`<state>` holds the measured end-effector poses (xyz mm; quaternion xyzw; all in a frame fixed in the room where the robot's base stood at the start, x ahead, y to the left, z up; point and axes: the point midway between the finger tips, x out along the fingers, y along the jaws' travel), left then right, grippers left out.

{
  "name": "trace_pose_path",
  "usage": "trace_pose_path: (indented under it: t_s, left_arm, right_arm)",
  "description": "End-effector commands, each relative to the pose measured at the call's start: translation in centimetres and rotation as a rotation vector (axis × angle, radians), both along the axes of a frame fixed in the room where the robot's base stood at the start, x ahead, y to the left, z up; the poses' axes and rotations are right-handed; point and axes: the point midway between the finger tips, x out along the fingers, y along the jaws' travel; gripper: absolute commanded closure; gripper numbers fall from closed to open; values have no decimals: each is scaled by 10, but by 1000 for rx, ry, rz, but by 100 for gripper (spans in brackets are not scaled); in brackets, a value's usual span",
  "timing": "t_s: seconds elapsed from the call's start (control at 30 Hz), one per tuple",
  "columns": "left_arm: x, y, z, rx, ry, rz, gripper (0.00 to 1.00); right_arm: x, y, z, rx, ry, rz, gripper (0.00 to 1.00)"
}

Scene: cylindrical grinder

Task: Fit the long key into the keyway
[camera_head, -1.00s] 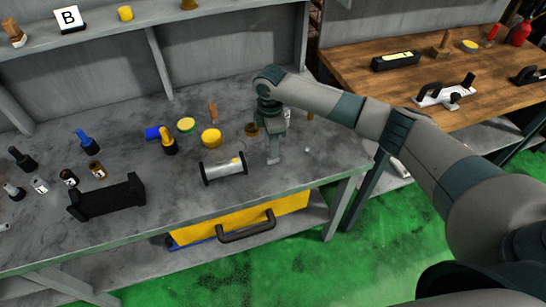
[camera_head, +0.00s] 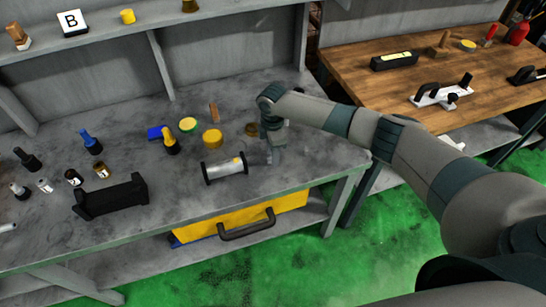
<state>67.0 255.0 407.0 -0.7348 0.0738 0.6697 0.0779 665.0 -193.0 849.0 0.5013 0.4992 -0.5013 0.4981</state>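A silver cylinder (camera_head: 224,168) lies between two black end pieces on the grey bench, near its front edge. A small yellow mark shows on its upper right; I cannot tell whether this is the keyway or a key. My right gripper (camera_head: 274,157) points down just right of the cylinder, apart from it and low over the bench. Its fingers are small and partly hidden by the wrist, so their opening and any key between them cannot be made out. I cannot pick out the long key for certain. My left gripper is not in view.
A black cradle (camera_head: 110,197) stands at the bench's front left, with several small bottles behind it. A yellow round tin (camera_head: 212,139) and a yellow-topped bottle (camera_head: 170,142) stand behind the cylinder. A wooden table (camera_head: 400,90) is at right.

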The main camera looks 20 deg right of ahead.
Motion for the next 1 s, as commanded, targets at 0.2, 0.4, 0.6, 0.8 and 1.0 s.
trace_pose_path:
  t_s: [0.2, 0.4, 0.6, 0.8, 1.0]
  left_arm:
    - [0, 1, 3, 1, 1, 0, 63]
    - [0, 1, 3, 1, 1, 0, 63]
    - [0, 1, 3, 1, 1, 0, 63]
    - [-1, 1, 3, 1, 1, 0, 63]
    - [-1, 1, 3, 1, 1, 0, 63]
  right_arm:
    - [0, -1, -9, -1, -1, -1, 66]
    - [0, -1, -9, -1, -1, -1, 66]
    - [0, -1, -9, -1, -1, -1, 69]
    - [0, -1, -8, -1, -1, -1, 100]
    - [0, -1, -8, -1, -1, -1, 100]
